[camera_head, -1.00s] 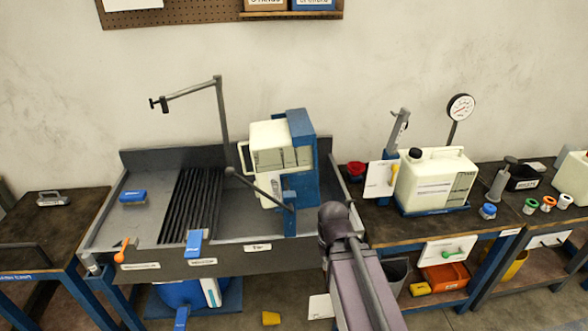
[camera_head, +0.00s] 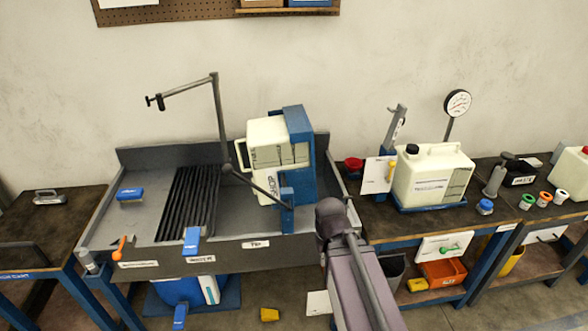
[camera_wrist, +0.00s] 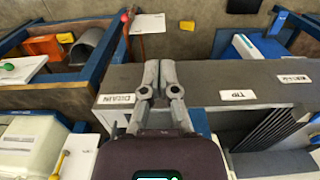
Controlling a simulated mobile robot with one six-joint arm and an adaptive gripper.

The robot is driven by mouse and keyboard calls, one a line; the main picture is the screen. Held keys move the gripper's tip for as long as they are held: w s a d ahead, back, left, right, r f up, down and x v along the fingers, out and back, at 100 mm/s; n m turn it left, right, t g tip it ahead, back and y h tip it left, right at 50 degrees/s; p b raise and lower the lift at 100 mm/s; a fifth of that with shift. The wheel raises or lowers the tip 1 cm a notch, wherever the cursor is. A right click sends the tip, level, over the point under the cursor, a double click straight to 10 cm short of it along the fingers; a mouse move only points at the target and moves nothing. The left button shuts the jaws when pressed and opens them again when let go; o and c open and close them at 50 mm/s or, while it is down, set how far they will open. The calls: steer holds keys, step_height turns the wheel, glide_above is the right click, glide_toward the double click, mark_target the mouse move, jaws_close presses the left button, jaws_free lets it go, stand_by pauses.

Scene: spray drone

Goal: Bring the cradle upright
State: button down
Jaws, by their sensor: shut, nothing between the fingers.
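The blue cradle (camera_head: 302,150) stands at the right end of the grey sink, holding a cream tank (camera_head: 268,136). The tank's handle points left, so cradle and tank look tipped onto their side. A dark lever (camera_head: 258,188) slants from a blue post (camera_head: 287,215) at the sink's front up to the left, ending in a round knob. My gripper (camera_wrist: 159,75) is shut and empty in the wrist view, at the sink's front rim by the DRAIN label (camera_wrist: 116,99). In the head view my arm hides it. The cradle is not clearly seen in the wrist view.
A bent pipe (camera_head: 218,115) rises behind. On the right bench stand a cream canister (camera_head: 430,180), a gauge (camera_head: 457,103) and several coloured caps.

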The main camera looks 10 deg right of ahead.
steer(key=w+a+r+n+t+h+b, duration=0.2)
steer(key=w+a+n+t+h+b, duration=0.4)
steer(key=w+a+n+h+b, duration=0.5)
steer(key=a+r+n+t+h+b, duration=0.1)
steer(key=a+r+t+h+b, duration=0.1)
steer(key=a, duration=0.7)
steer(key=a+r+n+t+h+b, duration=0.1)
steer(key=a+r+t, duration=0.3)
steer(key=a, duration=0.4)
steer(key=a+r+n+t+h+b, duration=0.1)
steer(key=a+r+t+h+b, duration=0.1)
steer(key=a+t, duration=0.3)
steer(key=a+r, duration=0.1)
steer(key=a, duration=0.3)
steer(key=shift+w+a+n+h+b, duration=0.2)
steer(key=shift+a+n+h+b, duration=0.1)
steer(key=shift+b, duration=0.05)
steer(key=shift+r, duration=0.1)
